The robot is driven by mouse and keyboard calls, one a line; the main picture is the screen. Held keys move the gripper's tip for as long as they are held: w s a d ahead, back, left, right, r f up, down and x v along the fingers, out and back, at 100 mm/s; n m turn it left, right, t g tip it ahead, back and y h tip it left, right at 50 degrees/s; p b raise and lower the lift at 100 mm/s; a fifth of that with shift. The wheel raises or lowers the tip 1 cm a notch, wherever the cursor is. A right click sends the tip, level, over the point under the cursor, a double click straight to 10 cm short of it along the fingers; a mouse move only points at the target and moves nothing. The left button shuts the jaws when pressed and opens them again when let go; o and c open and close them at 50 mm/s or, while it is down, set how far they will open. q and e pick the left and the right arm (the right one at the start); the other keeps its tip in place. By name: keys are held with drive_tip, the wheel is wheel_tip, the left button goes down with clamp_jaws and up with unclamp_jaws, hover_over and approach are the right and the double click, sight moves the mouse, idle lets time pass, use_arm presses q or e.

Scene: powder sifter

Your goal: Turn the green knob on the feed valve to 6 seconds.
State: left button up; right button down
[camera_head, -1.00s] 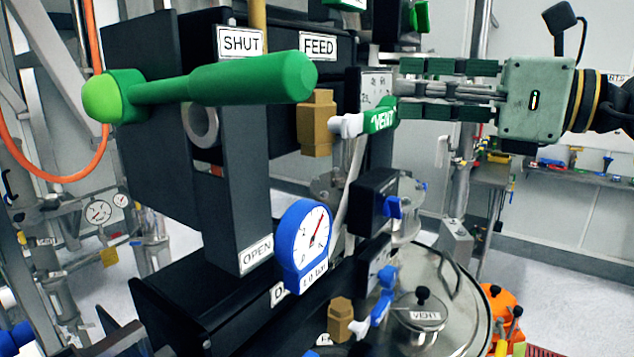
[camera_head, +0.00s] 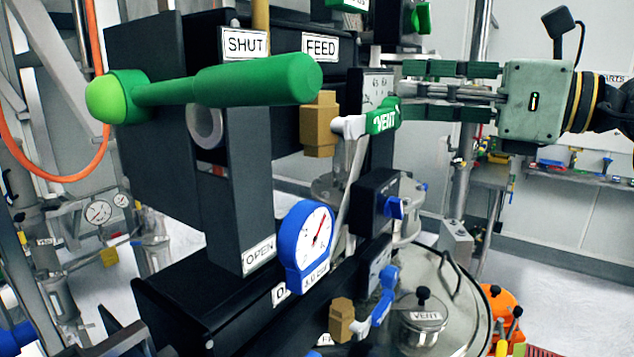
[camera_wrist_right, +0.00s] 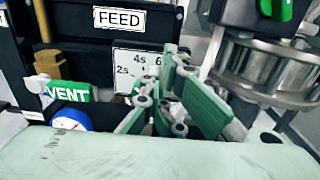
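The feed valve's white dial plate (camera_head: 377,84) stands behind the green VENT handle in the head view. The wrist view shows the plate (camera_wrist_right: 134,65) marked 2s, 4s and a partly covered 6. A small green piece (camera_wrist_right: 137,88) shows low on the plate, probably the knob; the fingers hide most of that area. My right gripper (camera_head: 402,90) comes in from the right, fingertips close to the plate. It also fills the middle of the wrist view (camera_wrist_right: 166,105). Its fingers are spread apart, with no visible grip on the knob. My left gripper is not in view.
The green VENT handle (camera_head: 382,117) sits just below and left of my right fingertips. A large green lever (camera_head: 215,82) juts across the left. A blue gauge (camera_head: 307,247) and a lidded vessel (camera_head: 421,312) are below.

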drive_tip(key=shift+w+d+r, duration=0.2)
drive_tip(key=shift+w, duration=0.05)
drive_tip(key=b+v, duration=0.1)
drive_tip(key=v, duration=0.5)
drive_tip(key=shift+a+b, duration=0.1)
drive_tip(key=shift+b, duration=0.25)
